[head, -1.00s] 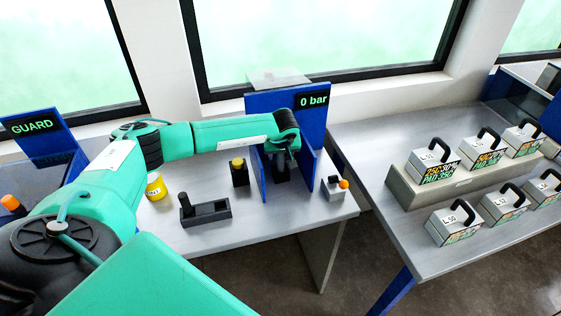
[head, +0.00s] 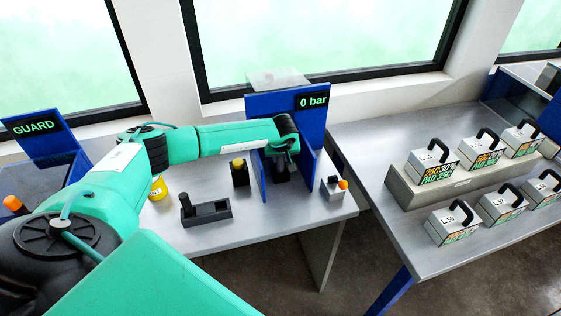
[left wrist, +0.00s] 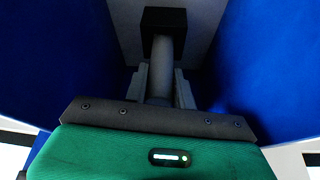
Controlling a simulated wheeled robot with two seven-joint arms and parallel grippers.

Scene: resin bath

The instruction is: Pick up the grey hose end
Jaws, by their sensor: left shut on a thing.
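The grey hose end (left wrist: 164,58) shows in the left wrist view as a grey cylinder running into a black block (left wrist: 168,20). My left gripper (left wrist: 162,84) is shut on it, with one finger on each side of the cylinder. In the head view my left gripper (head: 282,158) reaches down between the blue panels below the "0 bar" display (head: 313,102). The hose end is mostly hidden there by the gripper and wrist. My right gripper is not in view.
Blue side panels (left wrist: 75,50) stand close on both sides of the gripper. On the grey table (head: 270,228) are a black lever box (head: 207,214), a yellow-topped button box (head: 239,174), a yellow can (head: 158,188) and an orange-knobbed box (head: 332,190).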

